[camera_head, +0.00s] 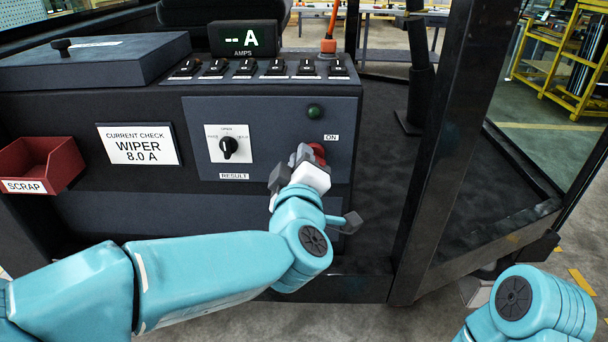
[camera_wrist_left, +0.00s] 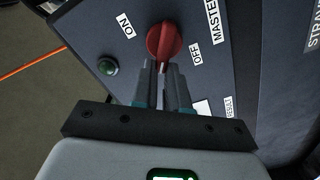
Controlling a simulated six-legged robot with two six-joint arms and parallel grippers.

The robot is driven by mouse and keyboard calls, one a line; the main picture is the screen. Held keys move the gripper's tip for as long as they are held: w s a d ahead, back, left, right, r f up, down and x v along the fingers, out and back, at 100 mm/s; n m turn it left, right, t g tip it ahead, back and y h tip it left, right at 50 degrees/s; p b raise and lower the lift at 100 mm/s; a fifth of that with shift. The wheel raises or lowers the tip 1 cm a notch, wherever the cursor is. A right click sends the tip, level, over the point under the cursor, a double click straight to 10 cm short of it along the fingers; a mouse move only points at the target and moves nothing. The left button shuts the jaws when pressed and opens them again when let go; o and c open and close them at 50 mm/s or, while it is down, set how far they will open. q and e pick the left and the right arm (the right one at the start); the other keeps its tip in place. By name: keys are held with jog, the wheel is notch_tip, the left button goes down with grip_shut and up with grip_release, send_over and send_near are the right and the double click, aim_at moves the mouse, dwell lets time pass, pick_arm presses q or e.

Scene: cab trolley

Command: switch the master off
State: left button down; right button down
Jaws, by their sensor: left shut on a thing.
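The red master switch knob (camera_head: 318,153) is on the dark console panel, mostly hidden by my left gripper in the head view. In the left wrist view the red knob (camera_wrist_left: 166,42) lies between the ON label (camera_wrist_left: 126,26) and the OFF label (camera_wrist_left: 196,55). I cannot tell which label it points to. My left gripper (camera_head: 305,158) is shut on the knob. Its fingers (camera_wrist_left: 165,72) reach the knob's lower end in the wrist view. A pale part by my right wrist (camera_head: 476,291) shows at lower right; its jaws cannot be made out.
A green lamp (camera_head: 314,111) sits above the knob. A selector dial (camera_head: 229,147) is to its left. Above are a row of black switches (camera_head: 247,67) and an AMPS display (camera_head: 243,39) reading "--A". A red scrap bin (camera_head: 62,158) is at left. A dark cab post (camera_head: 440,130) stands at right.

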pick_arm(q)
jog(key=shift+a+f+n+b, duration=0.1)
jog(key=shift+f+n+b, duration=0.1)
jog(key=shift+n+b, duration=0.95)
jog(key=shift+a+f+n+b, duration=0.1)
jog(key=shift+f+n+b, duration=0.15)
jog(key=shift+n+b, duration=0.85)
jog(key=shift+f+n+b, duration=0.2)
jog(key=shift+n+b, duration=0.8)
jog(key=shift+n, duration=0.25)
jog(key=c, duration=1.4)
grip_release()
jog(key=shift+o, duration=1.3)
jog(key=shift+w+f, duration=0.1)
